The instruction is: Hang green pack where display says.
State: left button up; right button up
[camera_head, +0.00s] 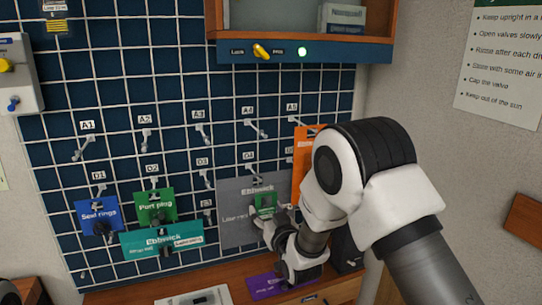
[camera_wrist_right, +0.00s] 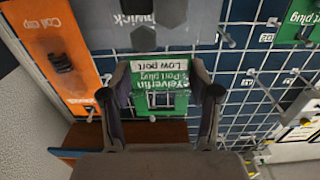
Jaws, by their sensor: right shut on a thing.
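A small green pack (camera_wrist_right: 160,103), marked "Port plug" with a white "Low port" label, is between the fingers of my right gripper (camera_wrist_right: 165,88). In the head view my right gripper (camera_head: 272,226) is shut on this pack (camera_head: 265,203), in front of the grey Ebbwick pack (camera_head: 233,213). The wire grid (camera_head: 60,130) carries hooks labelled A1 to A5 and D1 to D4; some lower labels are hidden. Another green port plug pack (camera_head: 152,208) hangs below D2. A device with a dark screen (camera_head: 200,300) is cut off at the bottom; its text is unreadable.
A blue pack (camera_head: 98,216), a teal pack (camera_head: 160,240) and an orange pack (camera_head: 302,160) hang on the grid. A purple pack (camera_head: 268,288) lies on the wooden bench (camera_head: 130,293). A shelf (camera_head: 312,50) overhangs the grid. Hooks A1 to A4 look empty.

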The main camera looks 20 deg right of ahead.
jog(key=d+r+p, duration=0.1)
jog(key=d+r, duration=0.2)
jog(key=r, duration=1.2)
pick_arm(q)
jog(key=r, duration=0.1)
jog(key=r+p, duration=0.1)
jog(key=r, duration=0.1)
jog(key=s+r+p, duration=0.1)
jog(key=shift+d+r, duration=0.35)
jog(key=shift+r, duration=0.05)
pick_arm(e)
jog(key=w+f, duration=0.1)
jog(key=w, duration=0.9)
jog(key=shift+w+a+f, duration=0.3)
jog(key=shift+w, duration=0.1)
jog(key=o, duration=1.2)
jog(key=shift+o, duration=0.2)
jog(key=shift+s, duration=0.15)
